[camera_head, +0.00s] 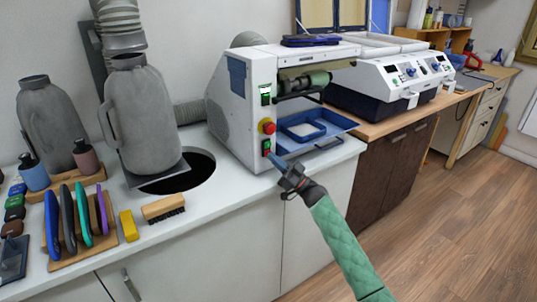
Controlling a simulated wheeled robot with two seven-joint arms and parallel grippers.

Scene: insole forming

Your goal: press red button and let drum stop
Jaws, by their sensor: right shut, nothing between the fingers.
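The white machine (236,105) stands on the bench with a round red button (267,126) on a yellow base on its front edge. Below it is a small switch (266,146) showing green, with its lower part hidden by my fingertips. The drum (312,80), a greenish roller, sits in the machine's opening; I cannot tell whether it turns. My right gripper (273,158) is shut and empty, its tips at or just in front of the small switch's lower part, below the round red button. Contact cannot be told. My left gripper is out of view.
A blue tray (335,123) juts from the machine front, right of my right gripper. A wooden brush (163,208), a yellow block (129,226) and a rack of insoles (111,236) lie to the left. A round hole (202,166) opens in the bench. The floor at right is clear.

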